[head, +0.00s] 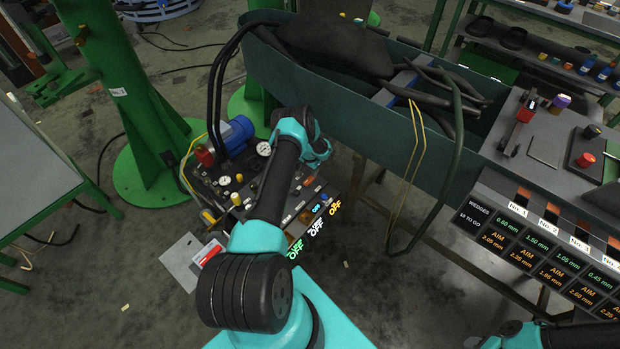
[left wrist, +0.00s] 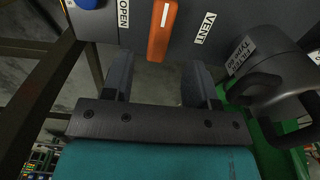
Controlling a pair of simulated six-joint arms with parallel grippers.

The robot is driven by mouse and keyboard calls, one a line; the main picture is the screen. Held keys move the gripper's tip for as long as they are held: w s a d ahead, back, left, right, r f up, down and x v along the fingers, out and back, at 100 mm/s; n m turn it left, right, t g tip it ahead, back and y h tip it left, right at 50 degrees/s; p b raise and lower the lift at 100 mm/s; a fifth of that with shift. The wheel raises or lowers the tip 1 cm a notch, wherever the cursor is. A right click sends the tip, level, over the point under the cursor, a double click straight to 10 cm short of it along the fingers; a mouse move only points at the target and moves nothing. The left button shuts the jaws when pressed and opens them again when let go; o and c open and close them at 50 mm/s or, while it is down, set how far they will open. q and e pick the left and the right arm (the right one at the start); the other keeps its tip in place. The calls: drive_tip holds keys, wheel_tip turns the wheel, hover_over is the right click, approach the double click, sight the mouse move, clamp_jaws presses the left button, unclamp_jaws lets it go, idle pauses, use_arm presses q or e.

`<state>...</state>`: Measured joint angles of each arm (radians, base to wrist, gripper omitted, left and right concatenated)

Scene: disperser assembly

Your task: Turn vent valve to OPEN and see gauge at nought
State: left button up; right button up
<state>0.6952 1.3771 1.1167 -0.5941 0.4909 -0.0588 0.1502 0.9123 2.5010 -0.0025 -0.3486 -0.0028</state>
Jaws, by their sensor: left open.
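In the left wrist view an orange valve lever (left wrist: 161,32) with a white line stands out from a grey panel (left wrist: 185,32). The label OPEN (left wrist: 123,13) is to its left and VENT (left wrist: 206,28) to its right. My left gripper (left wrist: 159,62) is open, its fingers either side of the lever's near end; I cannot tell whether they touch it. In the head view my left arm hides part of the power unit. My right gripper is out of view.
A blue knob (left wrist: 90,3) sits left of the OPEN label. A dark rounded part (left wrist: 280,90) stands close on the right. In the head view a blue motor (head: 238,133), a green post (head: 130,100) and a long trough (head: 330,80) with hoses surround the unit.

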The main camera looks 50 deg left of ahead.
sight(310, 178)
use_arm(q)
drive_tip(key=shift+f, duration=3.1)
drive_tip(key=c, duration=0.9)
